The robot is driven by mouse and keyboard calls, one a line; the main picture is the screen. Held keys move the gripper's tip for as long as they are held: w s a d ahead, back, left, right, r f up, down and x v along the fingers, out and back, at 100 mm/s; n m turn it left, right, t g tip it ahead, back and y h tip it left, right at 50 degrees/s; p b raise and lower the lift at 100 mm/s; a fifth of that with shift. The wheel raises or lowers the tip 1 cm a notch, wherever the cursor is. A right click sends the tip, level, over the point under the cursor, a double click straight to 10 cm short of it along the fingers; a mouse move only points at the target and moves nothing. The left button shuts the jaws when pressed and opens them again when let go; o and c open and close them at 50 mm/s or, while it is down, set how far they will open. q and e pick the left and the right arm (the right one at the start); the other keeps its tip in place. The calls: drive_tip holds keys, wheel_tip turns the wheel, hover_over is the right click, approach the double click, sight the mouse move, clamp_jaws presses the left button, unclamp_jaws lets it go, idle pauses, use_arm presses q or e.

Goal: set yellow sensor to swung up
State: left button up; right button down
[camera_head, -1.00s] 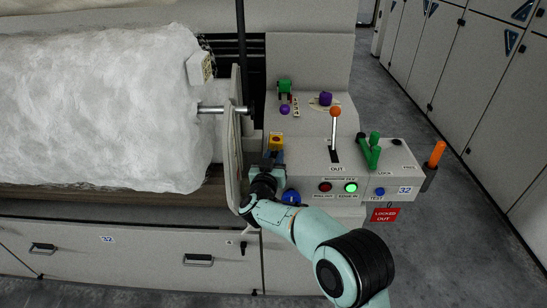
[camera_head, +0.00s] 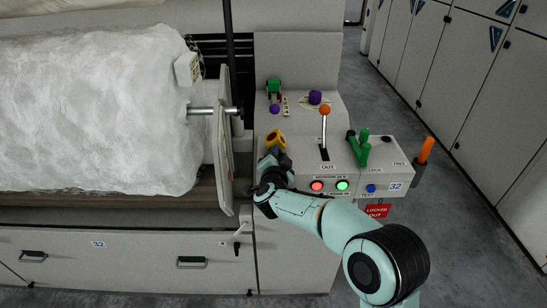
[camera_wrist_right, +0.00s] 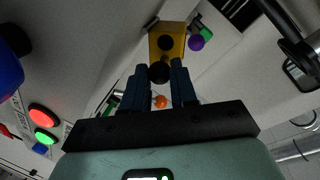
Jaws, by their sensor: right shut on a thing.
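The yellow sensor (camera_head: 276,138) is a small yellow block with a dark round opening, at the left edge of the control console; it looks tilted. In the right wrist view the yellow sensor (camera_wrist_right: 168,32) lies just beyond the fingertips, with a black round knob at its near end. My right gripper (camera_head: 275,157) reaches it from the front. In the wrist view the fingers of my right gripper (camera_wrist_right: 160,80) are shut on that black knob. The fingers hide part of the sensor's lower end in the head view. My left gripper is not in view.
The console holds an orange-knobbed lever (camera_head: 325,110), a green handle (camera_head: 363,148), a red lamp (camera_head: 317,186), a green lamp (camera_head: 343,185) and a blue button (camera_head: 371,188). A large white fibre roll (camera_head: 95,110) and an upright plate (camera_head: 222,150) stand close on the left.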

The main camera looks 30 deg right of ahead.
drive_tip(key=m+b, duration=0.1)
drive_tip(key=d+f+m+y+b, duration=0.1)
drive_tip(key=m, duration=0.1)
drive_tip(key=shift+s, duration=0.35)
drive_tip(key=shift+d+f+m+b, duration=0.1)
drive_tip(key=shift+d+m+b, duration=0.05)
drive_tip(key=shift+m+b, duration=0.4)
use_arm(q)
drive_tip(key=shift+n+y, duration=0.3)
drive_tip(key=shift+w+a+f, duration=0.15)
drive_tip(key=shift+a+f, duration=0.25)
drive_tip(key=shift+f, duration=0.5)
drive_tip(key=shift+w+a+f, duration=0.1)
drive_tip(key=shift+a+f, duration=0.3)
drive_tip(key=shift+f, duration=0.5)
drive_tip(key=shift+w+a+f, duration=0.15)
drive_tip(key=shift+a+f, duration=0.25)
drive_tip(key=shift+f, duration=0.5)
use_arm(e)
drive_tip(key=shift+s+m, duration=0.1)
drive_tip(key=shift+m, duration=0.15)
drive_tip(key=c, duration=0.9)
unclamp_jaws()
drive_tip(key=shift+f+y, duration=0.1)
drive_tip(key=shift+y, duration=0.2)
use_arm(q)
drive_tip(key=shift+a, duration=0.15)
use_arm(e)
drive_tip(key=shift+s+f, duration=0.1)
